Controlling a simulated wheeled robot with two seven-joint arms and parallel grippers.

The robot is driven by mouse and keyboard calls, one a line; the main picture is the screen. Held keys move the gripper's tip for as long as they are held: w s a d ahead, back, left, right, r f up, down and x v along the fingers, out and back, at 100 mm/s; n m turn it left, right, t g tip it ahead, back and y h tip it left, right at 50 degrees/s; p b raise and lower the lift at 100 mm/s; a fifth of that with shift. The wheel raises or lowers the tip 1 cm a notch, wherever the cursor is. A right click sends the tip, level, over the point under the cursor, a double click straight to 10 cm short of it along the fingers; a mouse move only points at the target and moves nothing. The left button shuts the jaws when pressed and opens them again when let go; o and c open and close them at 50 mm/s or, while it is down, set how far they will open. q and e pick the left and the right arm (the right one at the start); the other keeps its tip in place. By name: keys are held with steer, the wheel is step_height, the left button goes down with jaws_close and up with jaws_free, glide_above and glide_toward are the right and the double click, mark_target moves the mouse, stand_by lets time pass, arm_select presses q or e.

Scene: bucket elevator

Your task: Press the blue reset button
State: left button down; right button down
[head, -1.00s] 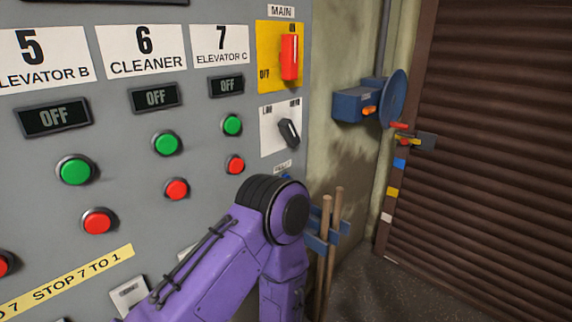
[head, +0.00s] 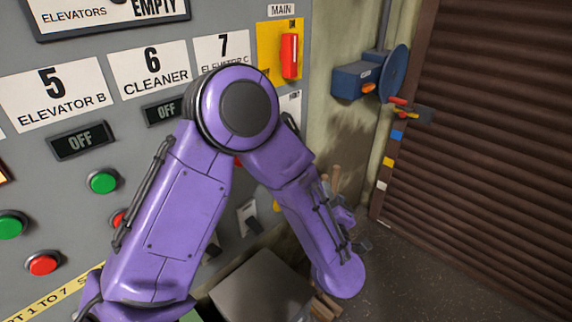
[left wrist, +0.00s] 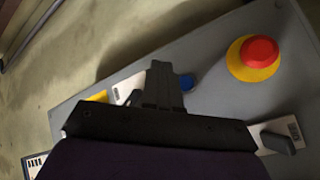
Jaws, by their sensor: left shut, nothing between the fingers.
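In the left wrist view, the blue button (left wrist: 187,82) is small and round and sits on the grey control panel (left wrist: 215,80). My left gripper (left wrist: 160,70) is shut and empty. Its dark fingertips overlap the panel just left of the button and partly cover its surroundings. I cannot tell whether they touch the panel. In the head view my purple left arm covers the lower right of the panel, and the blue button is hidden there. My right gripper is not in view.
A red emergency button on a yellow base (left wrist: 258,55) sits right of the blue one. A black selector knob (left wrist: 278,140) is lower right. The red main switch (head: 289,55) and a wall-mounted blue box (head: 352,80) are near the arm. A brown shutter (head: 490,130) stands at right.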

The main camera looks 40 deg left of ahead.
arm_select(q)
steer(key=a+p, duration=0.1)
steer(key=a, duration=0.8)
steer(key=shift+w, duration=0.35)
stand_by(1.7)
steer(key=shift+a, duration=0.35)
steer(key=shift+a+p, duration=0.35)
steer(key=shift+a, duration=0.15)
stand_by(0.5)
steer(key=shift+d, duration=0.95)
